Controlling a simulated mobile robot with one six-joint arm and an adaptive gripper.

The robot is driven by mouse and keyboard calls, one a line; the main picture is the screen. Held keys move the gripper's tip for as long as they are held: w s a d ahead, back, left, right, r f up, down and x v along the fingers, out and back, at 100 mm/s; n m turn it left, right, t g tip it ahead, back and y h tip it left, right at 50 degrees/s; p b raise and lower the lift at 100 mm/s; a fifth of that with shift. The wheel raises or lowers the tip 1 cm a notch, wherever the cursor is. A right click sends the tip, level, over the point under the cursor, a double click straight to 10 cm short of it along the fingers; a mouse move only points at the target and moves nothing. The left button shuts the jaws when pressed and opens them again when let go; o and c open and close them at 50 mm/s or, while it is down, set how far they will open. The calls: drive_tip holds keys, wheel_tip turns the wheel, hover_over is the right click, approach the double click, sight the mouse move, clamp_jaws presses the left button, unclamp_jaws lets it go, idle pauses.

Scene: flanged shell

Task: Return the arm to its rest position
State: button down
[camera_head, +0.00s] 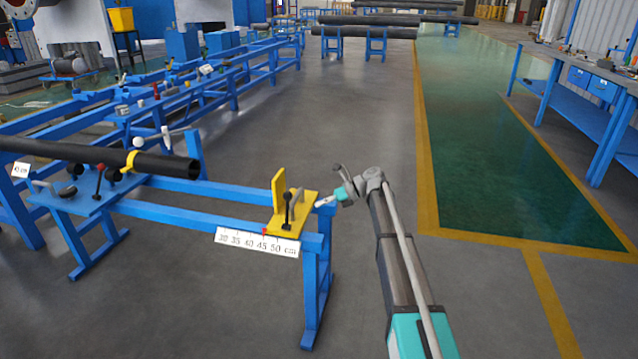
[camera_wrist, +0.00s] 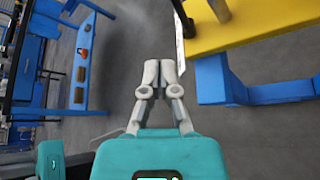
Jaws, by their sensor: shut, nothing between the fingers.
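My gripper (camera_head: 331,201) is at the end of my extended arm, just right of the yellow stop block at the right end of the blue pipe stand. In the wrist view my gripper (camera_wrist: 162,70) is shut, its two grey fingers together with nothing between them. Behind it lies grey floor. The yellow stop block (camera_head: 292,212) has an upright plate and a black-knobbed lever. Its yellow plate also shows at the upper right of the wrist view (camera_wrist: 245,28), close to the fingertips but apparently apart from them.
The blue stand (camera_head: 190,211) carries a white scale (camera_head: 256,242) and a black pipe (camera_head: 100,156) with a yellow clamp. A workbench (camera_head: 575,100) stands at the right. Green walkway (camera_head: 500,150) and grey floor around my arm are clear. Pipe racks (camera_head: 365,32) stand far back.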

drive_tip(key=s+d+f+n+h, duration=0.45)
drive_tip(key=s+n, duration=0.35)
drive_tip(key=s, duration=0.4)
drive_tip(key=s+d+f+n+t+h, duration=0.1)
drive_tip(key=s+d+f+n+h, duration=0.3)
drive_tip(key=s+n, duration=0.6)
drive_tip(key=s+d+f+n+h, duration=0.3)
drive_tip(key=s+d+n+h, duration=0.3)
drive_tip(key=s, duration=0.7)
wheel_tip(320, 180, up, 35)
drive_tip(key=n+y+p, duration=0.1)
drive_tip(key=p, duration=3.3)
drive_tip(key=shift+w+d, duration=0.15)
drive_tip(key=shift+w, duration=0.15)
